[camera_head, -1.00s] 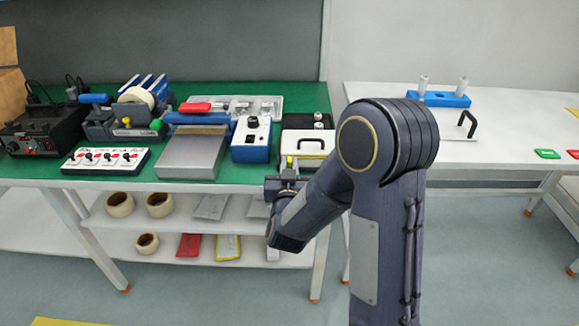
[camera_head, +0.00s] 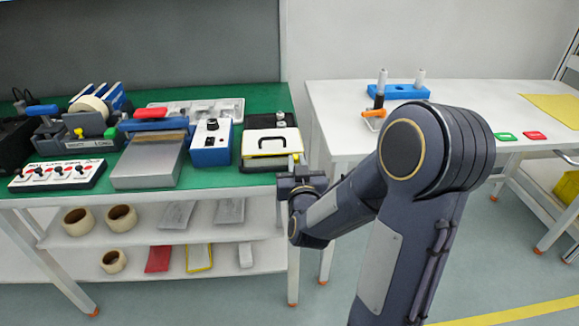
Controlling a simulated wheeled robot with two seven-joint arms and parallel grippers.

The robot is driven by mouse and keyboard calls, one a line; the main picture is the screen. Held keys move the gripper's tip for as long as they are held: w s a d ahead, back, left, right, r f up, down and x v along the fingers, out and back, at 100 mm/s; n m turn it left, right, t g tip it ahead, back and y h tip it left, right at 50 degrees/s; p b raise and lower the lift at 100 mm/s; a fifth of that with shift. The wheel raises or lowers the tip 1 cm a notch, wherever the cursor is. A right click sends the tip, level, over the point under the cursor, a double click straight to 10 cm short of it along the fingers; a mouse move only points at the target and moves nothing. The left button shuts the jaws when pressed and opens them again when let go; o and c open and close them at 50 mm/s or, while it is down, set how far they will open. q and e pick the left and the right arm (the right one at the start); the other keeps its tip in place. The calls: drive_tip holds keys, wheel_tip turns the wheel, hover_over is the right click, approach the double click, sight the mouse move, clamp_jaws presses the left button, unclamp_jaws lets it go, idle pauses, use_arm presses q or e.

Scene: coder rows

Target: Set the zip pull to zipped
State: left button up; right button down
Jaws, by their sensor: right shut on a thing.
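A white pouch-like case (camera_head: 264,139) with a black handle and a yellowish strip along its front lies at the right end of the green bench top. My right gripper (camera_head: 298,174) is at the front right corner of this case, at the bench's front edge. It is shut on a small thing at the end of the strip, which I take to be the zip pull. The pull is too small and too hidden by the jaws to make out clearly. My left gripper is not in view.
A blue and white box (camera_head: 211,142) with a knob stands left of the case, then a grey metal block (camera_head: 149,165) and a switch panel (camera_head: 57,174). A white table (camera_head: 470,110) with a blue rack (camera_head: 402,92) is to the right, past a gap.

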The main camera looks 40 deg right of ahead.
drive_tip(key=shift+d, duration=0.2)
drive_tip(key=c, duration=1.4)
unclamp_jaws()
drive_tip(key=shift+s, duration=0.1)
drive_tip(key=shift+a, duration=0.1)
drive_tip(key=v, duration=0.7)
drive_tip(key=shift+s+a, duration=0.15)
drive_tip(key=shift+s, duration=0.15)
